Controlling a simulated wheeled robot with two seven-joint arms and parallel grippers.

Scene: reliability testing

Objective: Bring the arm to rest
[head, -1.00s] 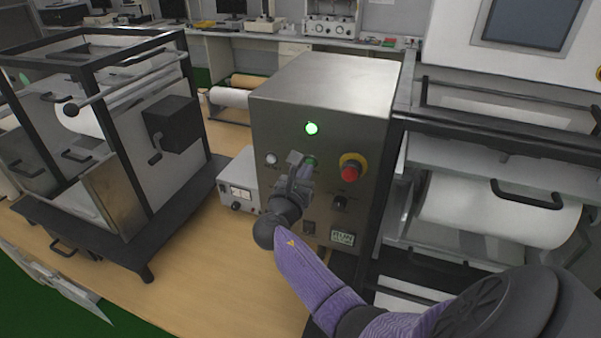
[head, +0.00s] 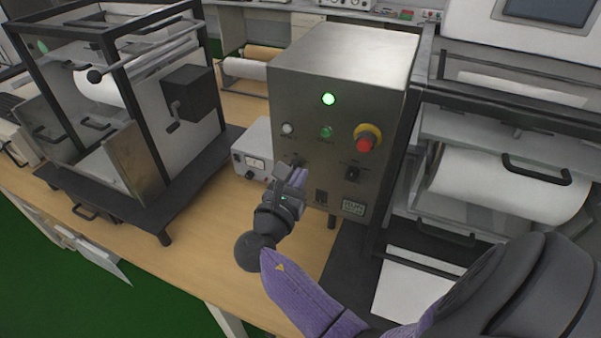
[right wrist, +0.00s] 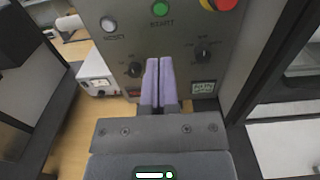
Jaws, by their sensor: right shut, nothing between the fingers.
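My right gripper (head: 296,176) is in front of the lower part of the grey metal control box (head: 343,60) in the head view. Its fingers are closed together with nothing between them; the right wrist view shows the two purple fingers (right wrist: 160,82) side by side, pointing at the box. The box face carries a lit green lamp (head: 328,99), a green start button (head: 326,132), a white reset button (head: 288,128), a red emergency stop (head: 364,142) on a yellow ring, and black knobs. I cannot tell whether the fingertips touch the box. My left gripper does not show.
A small white meter box (head: 252,150) stands just left of the control box. A black-framed machine (head: 120,190) is at the left, and a machine with a white roll (head: 500,190) is at the right. Bare wooden table (head: 215,225) lies in front.

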